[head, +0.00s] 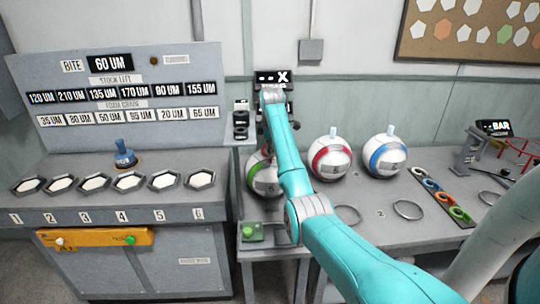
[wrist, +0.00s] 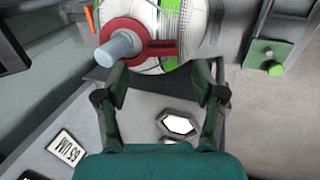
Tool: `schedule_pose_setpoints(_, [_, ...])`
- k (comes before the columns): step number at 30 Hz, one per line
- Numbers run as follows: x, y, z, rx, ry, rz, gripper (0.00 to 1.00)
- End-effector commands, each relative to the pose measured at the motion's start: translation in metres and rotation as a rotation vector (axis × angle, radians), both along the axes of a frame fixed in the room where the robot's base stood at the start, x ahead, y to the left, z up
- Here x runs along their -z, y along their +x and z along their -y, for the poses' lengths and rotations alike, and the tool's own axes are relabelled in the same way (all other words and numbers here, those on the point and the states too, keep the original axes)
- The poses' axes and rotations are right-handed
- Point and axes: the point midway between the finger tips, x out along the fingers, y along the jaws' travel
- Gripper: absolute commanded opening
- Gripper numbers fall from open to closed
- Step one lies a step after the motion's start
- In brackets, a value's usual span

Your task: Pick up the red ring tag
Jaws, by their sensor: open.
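The red ring tag (wrist: 136,50) shows in the wrist view as a red ring with a tab towards the right. It sits around the pale blue stem (wrist: 118,45) of the white and green ball (wrist: 182,15). My gripper (wrist: 163,68) is open, its two fingers spread below the ring tag, with nothing between them. I cannot tell whether a fingertip touches the ball. In the head view the green-striped ball (head: 262,178) is partly behind my arm, and I cannot make out the ring tag or my gripper there.
A red-striped ball (head: 330,165) and a blue-striped ball (head: 384,163) stand on the bench to the right. A dark strip (head: 471,221) holds several coloured rings. A panel with numbered hexagonal cups (head: 128,181) is at the left. A green button (head: 252,232) is near the front.

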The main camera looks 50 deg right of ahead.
Motion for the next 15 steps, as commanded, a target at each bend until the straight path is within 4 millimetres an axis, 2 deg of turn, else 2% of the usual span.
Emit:
schedule_pose_setpoints(9, [0.038, 0.003, 0.011, 0.000, 0.002, -0.003, 0.69])
schedule_pose_setpoints(15, [0.050, 0.006, 0.014, 0.000, 0.001, -0.001, 0.69])
